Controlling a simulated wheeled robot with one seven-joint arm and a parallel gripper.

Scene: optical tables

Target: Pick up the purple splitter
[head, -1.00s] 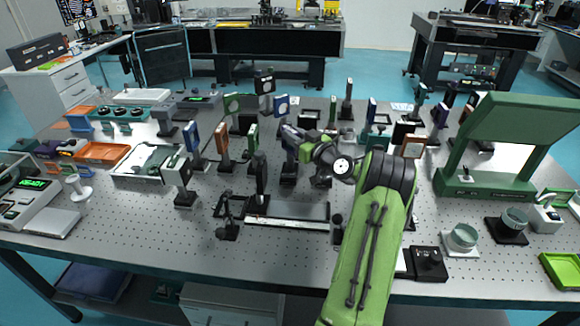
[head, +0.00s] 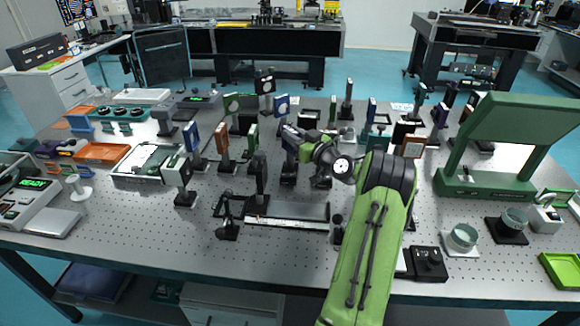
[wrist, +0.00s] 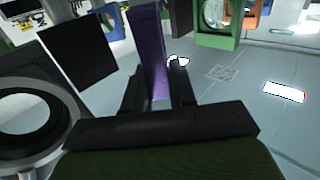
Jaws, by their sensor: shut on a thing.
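The purple splitter (wrist: 147,42) is a flat upright purple plate in the wrist view, leaning slightly in the picture. Its lower part stands between the two dark fingers of my gripper (wrist: 158,88), which is shut on it. In the head view my gripper (head: 305,142) is among the upright mounts near the table's middle, partly hidden by my own wrist. The splitter's lower end is hard to make out.
Close by in the wrist view are a black panel (wrist: 76,52), a round ring-shaped mount (wrist: 28,112) and a green-framed optic (wrist: 216,22). Several posts crowd the table (head: 150,235). A green stand (head: 490,185) is at the right. The front left surface is fairly clear.

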